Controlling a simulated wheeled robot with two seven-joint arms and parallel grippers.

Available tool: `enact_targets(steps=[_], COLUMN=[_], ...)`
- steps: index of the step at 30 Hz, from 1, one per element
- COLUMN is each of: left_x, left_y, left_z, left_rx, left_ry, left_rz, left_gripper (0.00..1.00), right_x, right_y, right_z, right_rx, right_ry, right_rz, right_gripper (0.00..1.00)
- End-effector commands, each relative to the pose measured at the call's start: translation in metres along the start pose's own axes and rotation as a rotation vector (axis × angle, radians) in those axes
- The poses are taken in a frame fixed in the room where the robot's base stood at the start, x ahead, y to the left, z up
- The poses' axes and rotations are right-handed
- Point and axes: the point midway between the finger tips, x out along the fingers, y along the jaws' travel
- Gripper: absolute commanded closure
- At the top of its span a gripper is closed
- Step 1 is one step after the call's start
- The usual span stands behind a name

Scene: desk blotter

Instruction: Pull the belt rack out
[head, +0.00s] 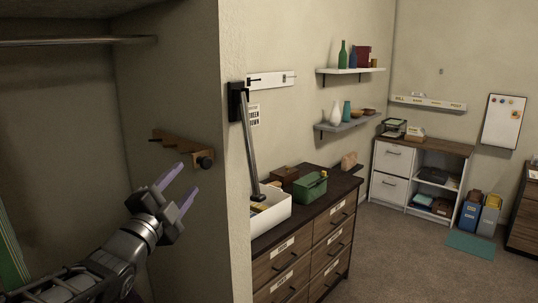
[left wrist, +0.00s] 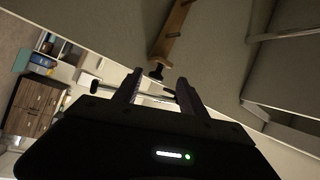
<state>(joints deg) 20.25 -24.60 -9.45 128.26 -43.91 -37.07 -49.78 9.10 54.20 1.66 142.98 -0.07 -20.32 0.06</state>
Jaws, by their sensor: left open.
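The belt rack (head: 180,147) is a brown wooden strip with pegs, fixed to the side wall inside the closet. My left gripper (head: 188,180) is open and empty, in front of the closet wall, just below the knob in the head view. I cannot tell whether the fingers touch the knob. My right gripper is not in view.
A metal closet rod (head: 80,41) crosses above. The wall's edge (head: 235,200) stands right of the rack. Beyond it is a dark dresser (head: 310,250) with a white bin (head: 268,215) and a green box (head: 310,187). The floor (head: 420,265) at right is mostly clear.

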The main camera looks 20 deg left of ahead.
Motion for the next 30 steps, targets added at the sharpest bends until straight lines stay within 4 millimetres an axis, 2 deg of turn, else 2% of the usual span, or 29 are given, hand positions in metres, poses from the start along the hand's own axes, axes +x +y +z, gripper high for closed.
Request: enact_targets(steps=[3,6,20,26,30], left_x=[0.001,0.001,0.005,0.025,0.048], left_y=[-0.001,-0.001,-0.001,-0.002,-0.003], left_z=[-0.008,-0.011,-0.012,-0.014,-0.015], left_rx=[0.155,0.224,0.249,0.248,0.247], left_ry=[0.039,0.051,0.052,0.052,0.051], left_rz=[-0.005,-0.012,-0.011,-0.009,-0.008], left_gripper=[0.51,0.51,0.51,0.51,0.51], right_x=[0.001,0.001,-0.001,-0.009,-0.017], right_y=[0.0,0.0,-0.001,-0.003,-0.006], right_z=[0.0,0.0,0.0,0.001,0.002], right_rx=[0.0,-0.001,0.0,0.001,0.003], right_ry=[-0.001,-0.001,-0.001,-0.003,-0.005], right_rz=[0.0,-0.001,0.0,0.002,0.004], right_gripper=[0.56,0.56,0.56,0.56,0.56])
